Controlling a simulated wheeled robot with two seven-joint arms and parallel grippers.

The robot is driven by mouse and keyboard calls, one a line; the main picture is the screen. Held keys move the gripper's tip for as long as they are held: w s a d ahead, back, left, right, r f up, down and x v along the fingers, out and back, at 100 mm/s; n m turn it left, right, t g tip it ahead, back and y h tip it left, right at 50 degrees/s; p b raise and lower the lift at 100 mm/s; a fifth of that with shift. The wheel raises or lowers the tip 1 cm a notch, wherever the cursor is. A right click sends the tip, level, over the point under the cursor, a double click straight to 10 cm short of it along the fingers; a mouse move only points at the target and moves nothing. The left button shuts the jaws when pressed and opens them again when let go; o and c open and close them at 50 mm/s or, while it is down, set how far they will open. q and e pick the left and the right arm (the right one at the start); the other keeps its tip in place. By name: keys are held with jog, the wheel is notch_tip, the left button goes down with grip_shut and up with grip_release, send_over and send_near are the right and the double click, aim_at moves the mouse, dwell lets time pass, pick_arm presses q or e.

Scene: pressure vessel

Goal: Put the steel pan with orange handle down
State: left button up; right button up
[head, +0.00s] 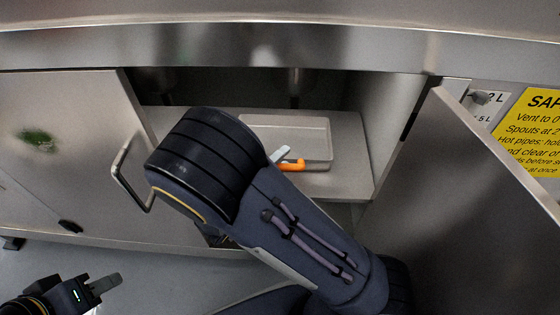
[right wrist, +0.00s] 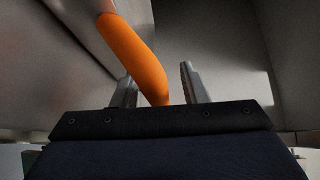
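The orange handle (head: 292,165) of the steel pan shows low in the open cabinet, at the front edge of a grey rectangular tray. Which steel surface is the pan's body is unclear, as my right arm covers part of the area. In the right wrist view the orange handle (right wrist: 135,55) runs down between the two fingers of my right gripper (right wrist: 156,76). The fingers are apart, with a clear gap between the handle and the right finger. In the head view one grey finger of my right gripper (head: 280,154) shows beside the handle. My left gripper (head: 106,286) is low at the left, outside the cabinet, apparently empty.
The grey tray (head: 318,150) lies on the cabinet shelf (head: 352,150). An open door (head: 470,190) stands at the right, and a door with a bar handle (head: 122,178) is at the left. The steel counter edge (head: 300,45) runs overhead. A yellow sign (head: 535,130) is at far right.

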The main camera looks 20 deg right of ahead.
jog(key=shift+a, duration=0.1)
jog(key=p+v, duration=0.2)
jog(key=v, duration=1)
jog(key=shift+p, duration=0.35)
